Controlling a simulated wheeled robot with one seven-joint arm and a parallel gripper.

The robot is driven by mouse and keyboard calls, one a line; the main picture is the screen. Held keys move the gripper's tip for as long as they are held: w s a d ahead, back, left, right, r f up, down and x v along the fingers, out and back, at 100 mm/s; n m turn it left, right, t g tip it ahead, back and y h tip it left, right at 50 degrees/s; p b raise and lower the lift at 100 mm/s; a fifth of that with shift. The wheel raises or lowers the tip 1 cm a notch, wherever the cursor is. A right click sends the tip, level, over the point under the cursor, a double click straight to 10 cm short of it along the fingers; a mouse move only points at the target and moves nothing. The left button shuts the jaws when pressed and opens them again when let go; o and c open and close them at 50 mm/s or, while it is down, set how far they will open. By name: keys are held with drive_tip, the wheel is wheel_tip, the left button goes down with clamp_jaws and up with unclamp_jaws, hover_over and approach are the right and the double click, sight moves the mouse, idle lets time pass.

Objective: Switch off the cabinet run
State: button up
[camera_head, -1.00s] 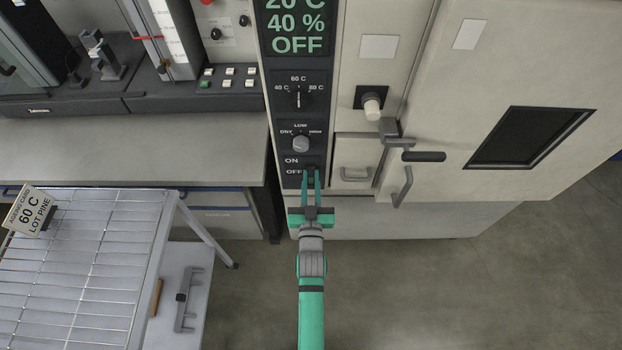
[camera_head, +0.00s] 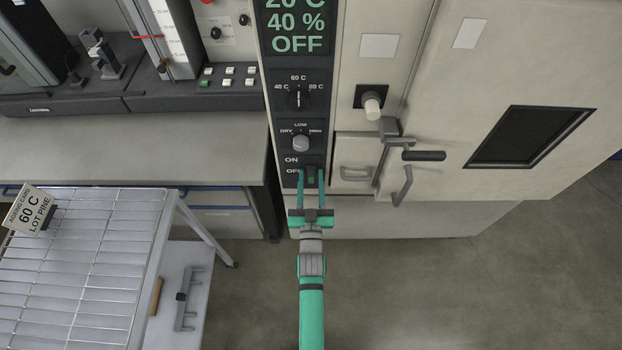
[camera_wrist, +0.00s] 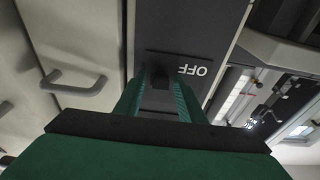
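The cabinet's control panel (camera_head: 288,140) stands upright at the middle of the head view. Its display (camera_head: 296,30) reads 20 C, 40 % and OFF in green. The ON/OFF switch (camera_head: 311,178) sits low on the panel beside its labels, with a greenish part showing between my fingers; its exact position is hard to tell. My gripper (camera_head: 311,172) is open and empty, with one finger on each side of the switch. In the wrist view the switch (camera_wrist: 160,82) is dark and partly hidden between the fingers, near the upside-down OFF label (camera_wrist: 193,71).
A temperature dial (camera_head: 298,98) and a lower knob (camera_head: 300,143) sit above the switch. The cabinet door (camera_head: 480,70) looks closed, with a latch handle (camera_head: 423,156). Floor at right is clear.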

drive_tip(key=s+f, duration=0.2)
drive_tip(key=s, duration=0.8)
drive_tip(key=shift+s, duration=0.3)
drive_tip(key=s+r+g, duration=0.2)
drive_tip(key=s+r, duration=0.2)
drive_tip(key=s, duration=1)
drive_tip(key=s+r+g, duration=0.2)
drive_tip(key=s+r, duration=0.2)
drive_tip(key=s, duration=1)
drive_tip(key=shift+g, duration=0.3)
drive_tip(key=shift+c, duration=0.6)
